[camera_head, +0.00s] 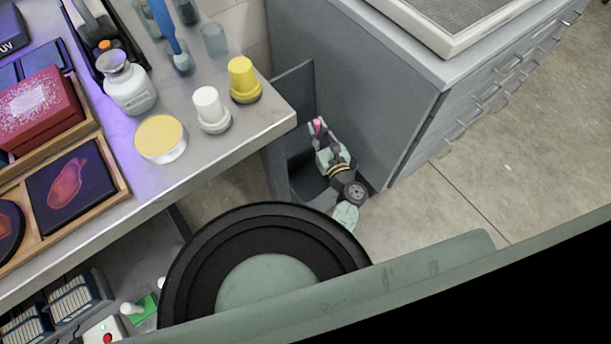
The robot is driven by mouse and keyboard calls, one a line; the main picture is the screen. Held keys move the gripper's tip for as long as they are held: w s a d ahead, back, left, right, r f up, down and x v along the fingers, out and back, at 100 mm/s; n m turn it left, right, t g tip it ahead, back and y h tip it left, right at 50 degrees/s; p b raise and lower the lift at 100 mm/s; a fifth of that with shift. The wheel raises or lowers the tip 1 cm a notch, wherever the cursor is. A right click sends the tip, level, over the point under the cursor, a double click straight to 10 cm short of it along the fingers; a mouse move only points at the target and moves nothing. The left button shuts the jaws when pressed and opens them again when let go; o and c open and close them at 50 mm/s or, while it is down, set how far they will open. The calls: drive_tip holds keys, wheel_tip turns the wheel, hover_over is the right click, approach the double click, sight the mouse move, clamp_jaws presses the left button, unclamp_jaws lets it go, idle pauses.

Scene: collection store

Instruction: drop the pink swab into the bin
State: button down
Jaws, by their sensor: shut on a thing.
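The pink swab (317,125) shows as a small pink piece at the tip of my gripper (318,131). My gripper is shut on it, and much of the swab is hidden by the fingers. The bin (303,190) is a dark grey container on the floor, in the gap between the table and the grey cabinet. My gripper and wrist appear over the bin in this view and hide part of its opening. I cannot tell how high the swab is above the rim.
The table (235,137) stands at left, with a white bottle (130,88), a yellow-lidded jar (161,138), and white (211,109) and yellow (243,79) capped pots near its corner. The grey cabinet (400,110) stands close at right. Floor (480,190) is clear beyond it.

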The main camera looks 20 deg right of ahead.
drive_tip(key=shift+f+b, duration=2.55)
drive_tip(key=shift+f, duration=0.35)
drive_tip(key=c, duration=1.5)
unclamp_jaws()
drive_tip(key=shift+o, duration=0.2)
drive_tip(key=shift+s, duration=0.1)
drive_tip(key=s, duration=0.7)
drive_tip(key=shift+s+d, duration=0.2)
drive_tip(key=shift+d, duration=0.15)
drive_tip(key=shift+r, duration=0.1)
